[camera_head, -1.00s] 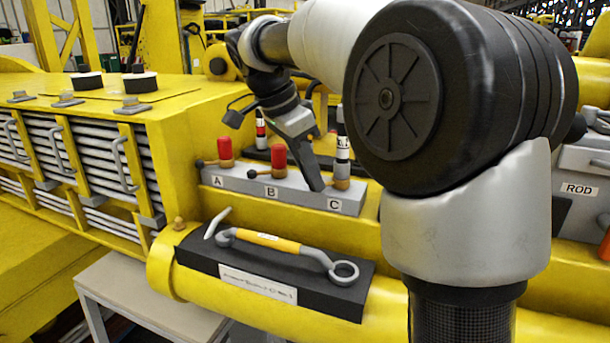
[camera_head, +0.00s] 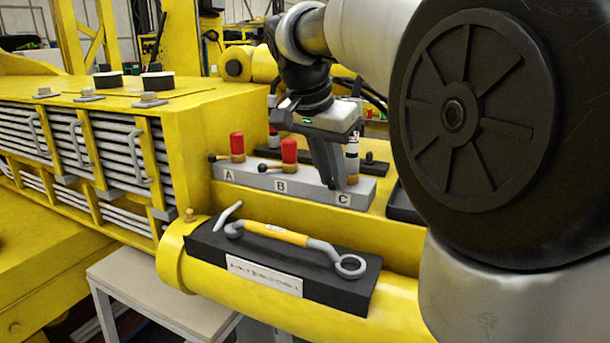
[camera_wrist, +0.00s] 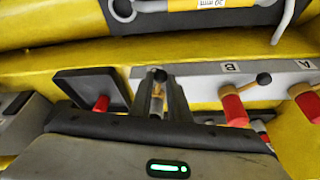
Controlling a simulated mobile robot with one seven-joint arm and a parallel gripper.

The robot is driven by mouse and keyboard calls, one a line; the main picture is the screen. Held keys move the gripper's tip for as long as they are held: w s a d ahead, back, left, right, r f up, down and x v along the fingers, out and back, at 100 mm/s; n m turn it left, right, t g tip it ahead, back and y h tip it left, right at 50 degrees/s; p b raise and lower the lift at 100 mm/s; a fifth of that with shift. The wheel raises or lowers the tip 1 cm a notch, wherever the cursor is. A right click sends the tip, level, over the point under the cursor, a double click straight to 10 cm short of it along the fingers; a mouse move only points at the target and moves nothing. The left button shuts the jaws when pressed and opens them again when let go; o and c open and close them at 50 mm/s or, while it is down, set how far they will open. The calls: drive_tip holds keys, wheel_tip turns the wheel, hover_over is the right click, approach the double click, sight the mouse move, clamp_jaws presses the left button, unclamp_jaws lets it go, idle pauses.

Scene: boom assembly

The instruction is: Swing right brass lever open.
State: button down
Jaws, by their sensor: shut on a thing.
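The right brass lever (camera_wrist: 157,92), at station C, is between the two fingers of my gripper (camera_wrist: 158,98) in the wrist view. Its black knob (camera_wrist: 158,74) shows at the fingertips. The fingers are shut on it. In the head view my gripper (camera_head: 338,182) points down at the C end of the grey valve block (camera_head: 312,191) and hides much of that lever. The B lever (camera_head: 288,155) and the A lever (camera_head: 237,147) have red caps and stand to the left, with their black-knobbed handles pointing left.
A black block (camera_head: 205,245) with a grey and yellow wrench (camera_head: 278,234) lies on the yellow tube in front. A black tray (camera_wrist: 90,88) is close beside my gripper in the wrist view. A striped post (camera_head: 352,145) stands behind the block.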

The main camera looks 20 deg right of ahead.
sight(350, 176)
drive_tip(key=shift+s+d+n+t+y+b, duration=0.15)
drive_tip(key=shift+s+d+n+t+y, duration=0.25)
drive_tip(key=shift+n, duration=0.55)
drive_tip(key=shift+s+d+n+t+y+b, duration=0.15)
drive_tip(key=shift+s+d+n, duration=0.3)
drive_tip(key=shift+n, duration=0.55)
drive_tip(key=shift+s+d+n+t+y+b, duration=0.15)
drive_tip(key=shift+s+d+n+y, duration=0.3)
drive_tip(key=shift+n, duration=0.5)
drive_tip(key=shift+s+d+n+y, duration=0.1)
drive_tip(key=shift+d+n+y, duration=0.1)
drive_tip(key=shift+d+n, duration=0.4)
drive_tip(key=shift+s+d+n+y, duration=0.1)
drive_tip(key=shift+d+n+y, duration=0.15)
drive_tip(key=shift+n, duration=0.55)
drive_tip(key=shift+d+n+y+p, duration=0.6)
drive_tip(key=shift+d+n, duration=0.25)
drive_tip(key=shift+n, duration=0.65)
drive_tip(key=shift+d+f, duration=0.1)
drive_tip(key=shift+d, duration=0.05)
drive_tip(key=c, duration=1.7)
unclamp_jaws()
drive_tip(key=shift+o, duration=0.2)
